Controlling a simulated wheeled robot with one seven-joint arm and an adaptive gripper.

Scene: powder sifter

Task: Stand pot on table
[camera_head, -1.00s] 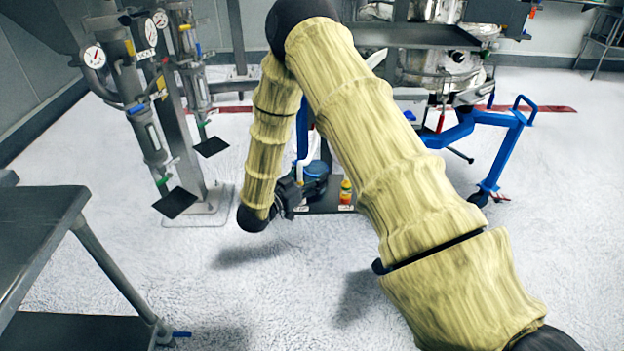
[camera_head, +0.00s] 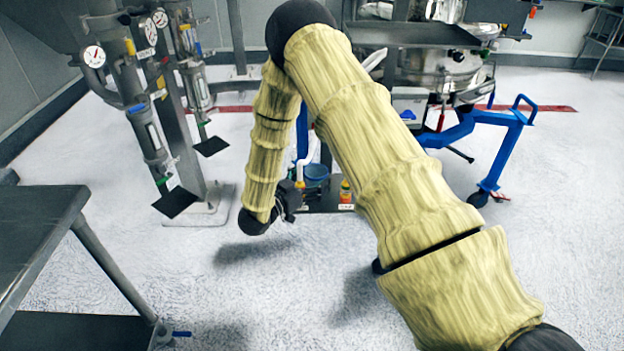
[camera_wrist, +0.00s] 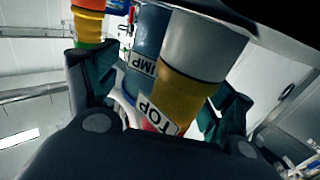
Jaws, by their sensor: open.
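A small blue vessel (camera_head: 317,174), which may be the pot, sits at the back of a dark low platform (camera_head: 322,206) beyond my gripper. My gripper (camera_head: 293,200) is low beside the platform's left end. In the wrist view my gripper (camera_wrist: 163,78) is open, with dark teal fingers on both sides. A grey-and-yellow cylinder (camera_wrist: 195,70) with a "TOP" label appears between them; I cannot tell if they touch it. A blue vessel (camera_wrist: 150,30) with a partly hidden label is behind it. A dark metal table (camera_head: 40,215) stands at the left, its top bare.
A yellow-and-red container (camera_head: 346,192) stands on the platform. A blue wheeled frame (camera_head: 490,150) is at the right. A gauge stand (camera_head: 190,150) with pipes is at the left. Steel machinery (camera_head: 440,65) is behind. The white floor in front is open.

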